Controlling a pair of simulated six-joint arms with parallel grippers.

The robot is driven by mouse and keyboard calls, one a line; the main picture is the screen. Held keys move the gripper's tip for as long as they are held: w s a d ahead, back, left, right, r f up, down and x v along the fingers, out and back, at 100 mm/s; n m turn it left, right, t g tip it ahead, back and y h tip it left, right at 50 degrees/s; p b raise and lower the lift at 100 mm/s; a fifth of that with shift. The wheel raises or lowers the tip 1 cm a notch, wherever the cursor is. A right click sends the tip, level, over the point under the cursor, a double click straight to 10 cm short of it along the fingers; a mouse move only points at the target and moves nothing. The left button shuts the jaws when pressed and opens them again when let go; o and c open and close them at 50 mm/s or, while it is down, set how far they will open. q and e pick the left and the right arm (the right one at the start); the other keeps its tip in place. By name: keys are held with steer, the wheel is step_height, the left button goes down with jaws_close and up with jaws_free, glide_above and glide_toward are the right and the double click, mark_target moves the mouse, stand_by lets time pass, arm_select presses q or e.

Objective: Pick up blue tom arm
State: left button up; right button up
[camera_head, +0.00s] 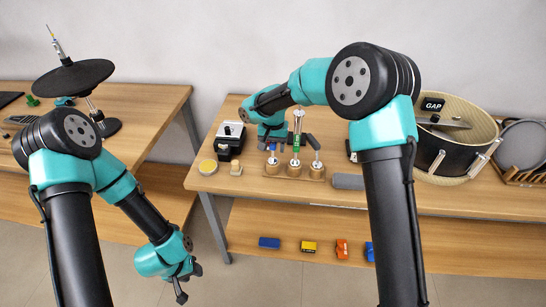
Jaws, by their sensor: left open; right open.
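A small wooden stand (296,174) on the right table holds a row of upright metal rods. The left rod (273,161) has a blue band and looks like the blue tom arm. The taller middle rod (297,128) has a green band. The right rod (316,161) also seems bluish, so I cannot be sure which is meant. My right gripper (272,141) is open just behind and above the left rod; its fingers are small and partly hidden, and contact is unclear. My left gripper (186,284) is open and empty, low in front of the gap between the tables.
Left of the stand are a black-and-white box (230,138), a yellow disc (208,167) and a small tan block (236,169). A grey cylinder (348,181) lies right of it. A drum (455,140) stands further right. Several coloured blocks lie on the lower shelf (400,258).

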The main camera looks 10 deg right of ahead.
steer(key=shift+f, duration=0.65)
steer(key=shift+c, duration=0.4)
jaws_close()
steer(key=shift+r, duration=0.1)
step_height(320, 180, up, 10)
steer(key=shift+f, duration=0.1)
stand_by(0.3)
stand_by(0.5)
steer(key=shift+r, duration=2.8)
